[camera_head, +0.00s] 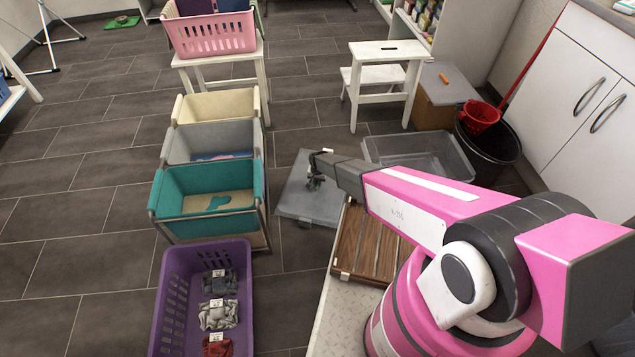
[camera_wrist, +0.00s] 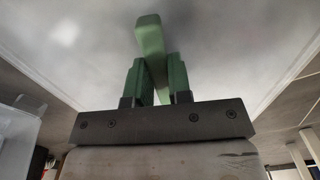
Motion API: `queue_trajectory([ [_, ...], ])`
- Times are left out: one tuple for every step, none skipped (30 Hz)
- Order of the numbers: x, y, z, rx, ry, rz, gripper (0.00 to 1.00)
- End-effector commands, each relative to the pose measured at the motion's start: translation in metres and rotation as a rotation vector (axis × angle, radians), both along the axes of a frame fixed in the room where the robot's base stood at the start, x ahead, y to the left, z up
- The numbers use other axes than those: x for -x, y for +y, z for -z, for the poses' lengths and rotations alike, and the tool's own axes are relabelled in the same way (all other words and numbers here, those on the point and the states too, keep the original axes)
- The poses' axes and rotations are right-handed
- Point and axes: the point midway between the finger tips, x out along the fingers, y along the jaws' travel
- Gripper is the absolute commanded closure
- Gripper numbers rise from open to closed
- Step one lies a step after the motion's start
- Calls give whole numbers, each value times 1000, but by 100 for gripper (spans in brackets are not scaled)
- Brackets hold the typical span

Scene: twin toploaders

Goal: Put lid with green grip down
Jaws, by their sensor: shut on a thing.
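The pale grey lid (camera_head: 296,198) shows in the head view just left of and below the end of my arm, over the floor between the teal bin and the clear box. In the wrist view the lid (camera_wrist: 235,40) fills the background, and its green grip (camera_wrist: 149,35) stands between my two green fingers. My gripper (camera_wrist: 157,75) is shut on that grip. In the head view my gripper (camera_head: 315,178) is small and partly dark against the lid. I cannot tell whether the lid touches the floor.
An open clear box (camera_head: 455,165) stands right of the lid. A teal bin (camera_head: 206,184) and purple basket (camera_head: 170,300) stand to the left. A brown slatted board (camera_head: 365,245) lies nearer me. A white step stool (camera_head: 388,50) and black bucket (camera_head: 495,155) stand behind.

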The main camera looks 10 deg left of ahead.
Motion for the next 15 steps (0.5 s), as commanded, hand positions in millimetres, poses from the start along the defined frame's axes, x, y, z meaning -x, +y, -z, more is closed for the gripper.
queue_trajectory([
  [0,0,11,2,2,0,100],
  [0,0,11,2,3,0,100],
  [0,0,12,2,3,0,75],
  [0,0,13,2,3,0,65],
  [0,0,13,3,4,0,62],
  [0,0,14,3,4,0,62],
  [0,0,14,3,4,0,62],
  [0,0,15,3,4,0,62],
  [0,0,15,3,5,0,62],
  [0,0,15,3,5,0,62],
  [0,0,14,3,5,0,62],
  [0,0,13,3,5,0,62],
  [0,0,11,3,5,0,62],
  [0,0,9,3,5,0,62],
  [0,0,6,3,5,0,62],
])
